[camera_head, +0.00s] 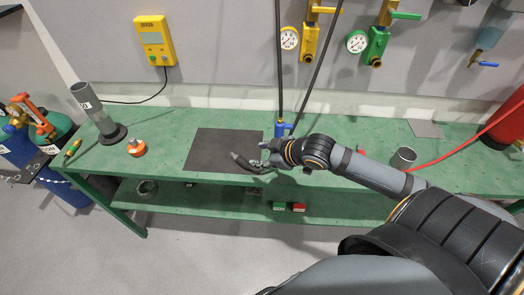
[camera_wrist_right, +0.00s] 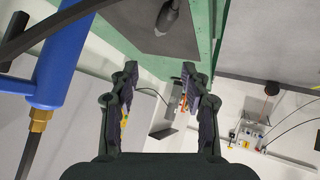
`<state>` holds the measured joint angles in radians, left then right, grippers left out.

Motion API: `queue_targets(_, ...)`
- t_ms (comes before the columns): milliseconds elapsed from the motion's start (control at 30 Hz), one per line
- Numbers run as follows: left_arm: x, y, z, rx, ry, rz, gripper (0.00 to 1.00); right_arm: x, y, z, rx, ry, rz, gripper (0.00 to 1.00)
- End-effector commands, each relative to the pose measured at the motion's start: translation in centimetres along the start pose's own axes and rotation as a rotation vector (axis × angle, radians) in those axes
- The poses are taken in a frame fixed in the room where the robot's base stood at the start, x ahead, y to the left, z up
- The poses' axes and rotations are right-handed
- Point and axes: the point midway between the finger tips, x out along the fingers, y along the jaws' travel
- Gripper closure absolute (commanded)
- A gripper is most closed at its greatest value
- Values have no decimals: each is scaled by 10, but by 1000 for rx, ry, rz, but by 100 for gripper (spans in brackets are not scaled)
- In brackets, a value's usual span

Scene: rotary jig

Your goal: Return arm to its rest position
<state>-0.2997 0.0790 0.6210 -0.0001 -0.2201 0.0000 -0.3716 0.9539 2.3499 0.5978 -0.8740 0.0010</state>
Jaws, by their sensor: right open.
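My right arm (camera_head: 375,173) reaches in from the lower right of the head view over the green workbench. Its gripper (camera_head: 262,158) is above the bench beside the right edge of a dark mat. The wrist view shows both fingers apart with nothing between the tips (camera_wrist_right: 160,76). A black handle-like piece (camera_head: 243,162) lies on the mat close to the fingertips; it also shows at the top of the wrist view (camera_wrist_right: 168,18), apart from the fingers. My left gripper does not show.
The dark mat (camera_head: 205,150) lies on the green workbench (camera_head: 172,128). A blue fitting (camera_head: 282,128) with dark hoses stands just behind my gripper. A grey cylinder (camera_head: 403,158), a grey tube (camera_head: 92,105) and an orange-topped object (camera_head: 136,148) stand on the bench. The floor in front is clear.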

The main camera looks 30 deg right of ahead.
Motion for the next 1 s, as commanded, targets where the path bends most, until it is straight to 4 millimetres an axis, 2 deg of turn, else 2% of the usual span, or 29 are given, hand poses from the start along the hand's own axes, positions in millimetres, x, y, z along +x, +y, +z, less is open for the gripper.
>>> queue_targets(667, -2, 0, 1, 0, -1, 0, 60, -2, -3, 3, 10, -7, -2, 53)
queue_targets(767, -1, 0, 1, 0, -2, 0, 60, 0, -14, 19, 62, -54, 16, 53)
queue_targets(1000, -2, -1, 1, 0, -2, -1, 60, -11, -55, 85, 283, -305, 93, 53)
